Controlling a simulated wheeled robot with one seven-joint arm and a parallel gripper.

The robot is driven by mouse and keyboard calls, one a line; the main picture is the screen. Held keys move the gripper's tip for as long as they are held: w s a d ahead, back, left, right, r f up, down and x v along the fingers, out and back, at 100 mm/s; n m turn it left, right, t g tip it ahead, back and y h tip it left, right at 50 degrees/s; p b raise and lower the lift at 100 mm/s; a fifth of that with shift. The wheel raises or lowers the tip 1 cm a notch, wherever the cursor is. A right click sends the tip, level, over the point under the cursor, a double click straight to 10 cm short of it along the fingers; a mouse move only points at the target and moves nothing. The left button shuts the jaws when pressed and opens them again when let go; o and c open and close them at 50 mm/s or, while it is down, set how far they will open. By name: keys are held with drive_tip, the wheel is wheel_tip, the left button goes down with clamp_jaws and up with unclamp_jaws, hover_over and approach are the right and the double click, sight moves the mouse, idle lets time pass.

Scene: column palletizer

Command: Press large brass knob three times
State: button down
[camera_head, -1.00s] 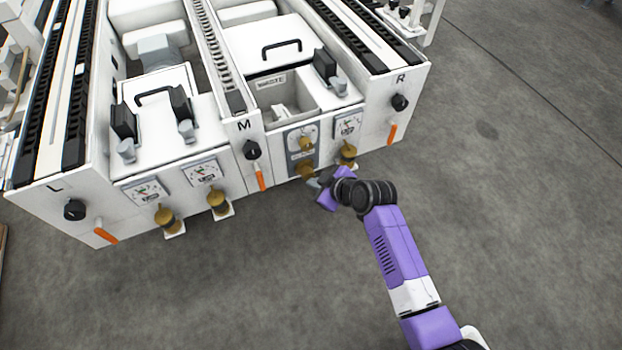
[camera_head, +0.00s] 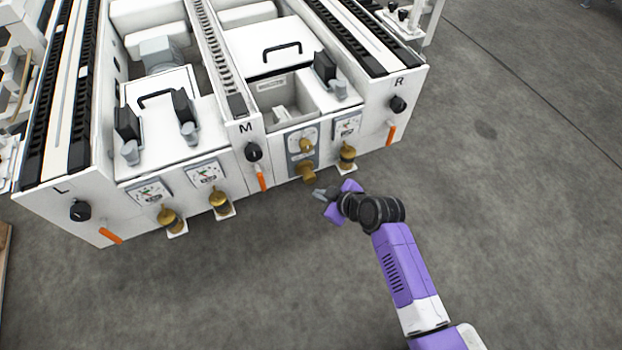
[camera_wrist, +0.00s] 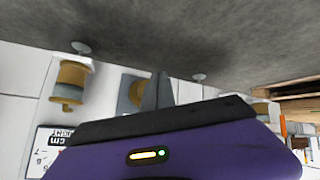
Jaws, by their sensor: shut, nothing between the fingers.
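The large brass knob (camera_head: 307,171) sits low on a grey plate on the white machine's front face, below a smaller brass knob (camera_head: 306,146). My gripper (camera_head: 318,194) is shut and empty, just below and to the right of the large knob, with a small gap of floor between them in the head view. In the wrist view the shut fingers (camera_wrist: 158,88) stand in front of a brass knob (camera_wrist: 132,88) on a grey plate and partly hide it. I cannot tell from that view how far apart they are.
A brass regulator (camera_head: 347,156) sticks out right of the plate, below a gauge. More brass regulators (camera_head: 219,202) are on the left section. A black knob (camera_head: 254,152) and an orange handle (camera_head: 262,182) are on the middle post. Floor in front is clear.

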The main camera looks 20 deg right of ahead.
drive_tip(key=shift+s+p, duration=0.5)
drive_tip(key=shift+s, duration=1.25)
idle(3.2)
drive_tip(key=s+p, duration=0.3)
drive_tip(key=p, duration=0.1)
drive_tip(key=shift+s, duration=0.4)
drive_tip(key=shift+w, duration=0.15)
